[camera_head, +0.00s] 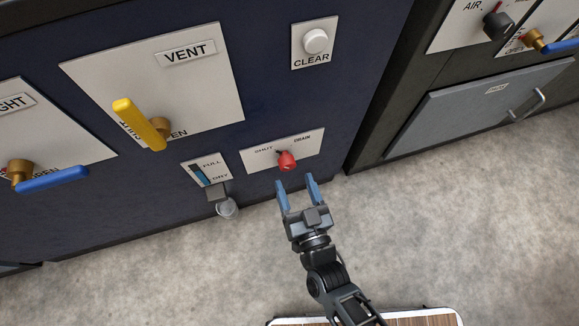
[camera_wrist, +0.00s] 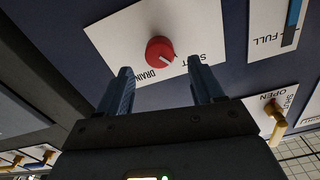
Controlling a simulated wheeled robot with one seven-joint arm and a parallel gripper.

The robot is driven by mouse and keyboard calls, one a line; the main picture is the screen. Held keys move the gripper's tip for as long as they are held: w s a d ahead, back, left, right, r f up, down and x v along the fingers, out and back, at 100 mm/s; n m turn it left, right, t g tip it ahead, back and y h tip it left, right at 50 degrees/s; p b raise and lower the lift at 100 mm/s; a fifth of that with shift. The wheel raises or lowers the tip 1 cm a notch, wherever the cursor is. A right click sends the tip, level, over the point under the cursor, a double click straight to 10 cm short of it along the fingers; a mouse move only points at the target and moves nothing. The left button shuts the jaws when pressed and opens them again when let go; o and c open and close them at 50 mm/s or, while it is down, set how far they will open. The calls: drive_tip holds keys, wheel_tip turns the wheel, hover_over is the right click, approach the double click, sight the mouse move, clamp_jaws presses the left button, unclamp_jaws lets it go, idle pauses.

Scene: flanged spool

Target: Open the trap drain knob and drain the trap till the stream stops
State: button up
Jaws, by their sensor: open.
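The red drain knob (camera_head: 287,160) sits on a white plate lettered SHUT at left and DRAIN at right. It shows head-on in the wrist view (camera_wrist: 160,52), where its white mark points toward the SHUT side. My gripper (camera_head: 298,187) is open and empty, just in front of and below the knob. Its fingers lie apart on either side of the knob's line in the wrist view (camera_wrist: 160,85), not touching it. The trap gauge (camera_head: 207,170), marked FULL and DRY, shows blue in its lower part. Below it are a grey outlet block (camera_head: 218,194) and a pale round cup (camera_head: 227,209); no stream shows.
A yellow VENT lever (camera_head: 139,124) and a blue lever (camera_head: 54,178) jut from the panel at left. A white CLEAR button (camera_head: 315,41) is above. A grey drawer (camera_head: 480,108) with a handle is at right.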

sight(289, 168)
drive_tip(key=shift+b+x, duration=0.45)
drive_tip(key=shift+x, duration=2.3)
drive_tip(key=shift+c, duration=0.3)
drive_tip(key=c, duration=1)
